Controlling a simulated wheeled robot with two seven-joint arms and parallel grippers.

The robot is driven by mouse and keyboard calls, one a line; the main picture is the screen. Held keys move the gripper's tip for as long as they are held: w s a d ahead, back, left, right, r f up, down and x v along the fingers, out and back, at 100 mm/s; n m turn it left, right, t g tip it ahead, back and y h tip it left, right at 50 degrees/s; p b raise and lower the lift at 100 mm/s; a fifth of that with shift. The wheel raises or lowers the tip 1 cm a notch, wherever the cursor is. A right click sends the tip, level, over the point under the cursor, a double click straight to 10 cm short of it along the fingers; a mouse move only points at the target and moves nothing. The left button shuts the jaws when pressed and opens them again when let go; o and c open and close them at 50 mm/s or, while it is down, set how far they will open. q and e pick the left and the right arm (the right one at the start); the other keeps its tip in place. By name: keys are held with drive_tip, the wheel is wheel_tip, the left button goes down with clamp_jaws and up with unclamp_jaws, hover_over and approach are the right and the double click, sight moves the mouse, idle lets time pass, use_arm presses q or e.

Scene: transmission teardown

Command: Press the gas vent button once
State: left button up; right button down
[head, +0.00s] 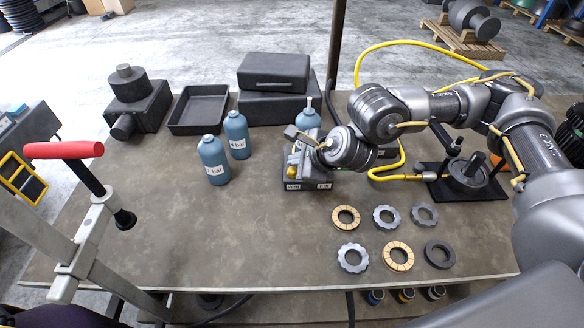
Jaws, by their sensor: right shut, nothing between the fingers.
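A small dark gas station (306,185) with white labels on its front edge and yellow parts on top stands at the middle of the bench. A blue bottle (308,118) stands at its back. My right gripper (302,142) is shut and empty, coming in from the right just above the station. The gripper and wrist cover much of the station's top. I cannot make out the vent button, nor whether the fingertips touch it. My left gripper is not in view.
Two blue bottles (213,160) labelled in bar stand left of the station. Several ring discs (345,217) lie at the front right. A black tray (199,110), dark cases (273,73) and a yellow hose (402,157) are around. The front left bench (180,235) is clear.

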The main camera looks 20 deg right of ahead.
drive_tip(key=shift+r+p, duration=1.85)
drive_tip(key=shift+r, duration=0.7)
